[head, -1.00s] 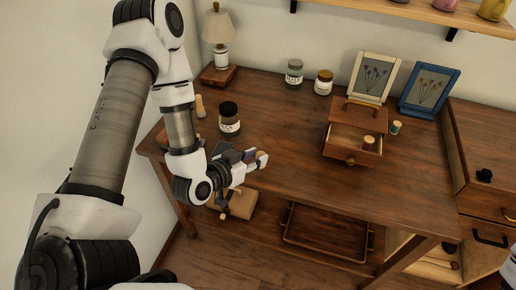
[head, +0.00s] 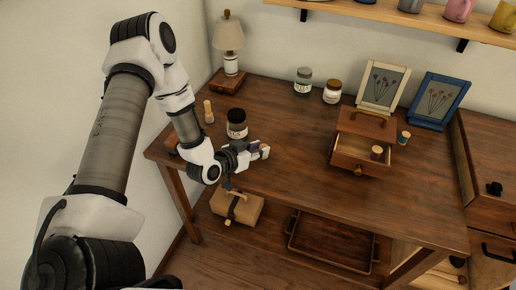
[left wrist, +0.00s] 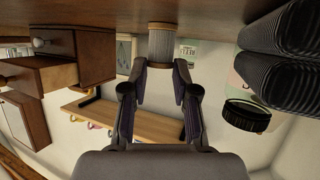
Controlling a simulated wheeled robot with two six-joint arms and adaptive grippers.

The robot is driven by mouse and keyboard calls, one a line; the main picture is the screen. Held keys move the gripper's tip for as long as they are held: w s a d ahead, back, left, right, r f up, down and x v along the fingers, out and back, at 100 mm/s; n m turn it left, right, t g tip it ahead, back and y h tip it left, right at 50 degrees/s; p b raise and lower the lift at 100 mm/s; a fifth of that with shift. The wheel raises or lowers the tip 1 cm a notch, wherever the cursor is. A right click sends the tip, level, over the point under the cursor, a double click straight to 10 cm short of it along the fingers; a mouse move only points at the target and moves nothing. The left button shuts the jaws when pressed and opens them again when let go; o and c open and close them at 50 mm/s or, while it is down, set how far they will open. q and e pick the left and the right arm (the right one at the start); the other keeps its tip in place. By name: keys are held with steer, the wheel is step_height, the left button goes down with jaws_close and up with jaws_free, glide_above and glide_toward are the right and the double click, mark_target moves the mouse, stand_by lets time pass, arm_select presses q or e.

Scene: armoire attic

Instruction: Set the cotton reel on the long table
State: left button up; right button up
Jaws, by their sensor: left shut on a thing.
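The cotton reel (left wrist: 162,40) is a grey cylinder with pale wooden ends, between my left fingertips in the left wrist view. My left gripper (head: 262,151) is shut on it. In the head view the gripper is low at the front left of the long table (head: 290,120), just in front of a dark-lidded jar (head: 237,123). The fingers mostly hide the reel there. In the upside-down wrist view the reel's end is close to the table surface; I cannot tell whether it touches. My right gripper is not in view.
A small wooden box (head: 366,123) with its drawer open holds a reel (head: 376,153). A teal reel (head: 404,138) stands beside it. The table's middle is clear.

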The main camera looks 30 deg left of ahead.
arm_select(q)
steer(key=o, duration=0.8)
steer(key=shift+f, duration=0.1)
steer(key=p+v, duration=0.4)
steer(key=v, duration=0.8)
steer(key=shift+d, duration=0.15)
steer(key=s+d+f+g, duration=0.8)
steer(key=f, duration=0.3)
steer(key=s+d+f+n+g+y, duration=0.1)
steer(key=s+d+f+g+y, duration=0.1)
steer(key=s, duration=0.8)
step_height(320, 180, down, 2)
steer(key=d+g, duration=0.1)
steer(key=g, duration=0.2)
steer(key=shift+n, duration=0.3)
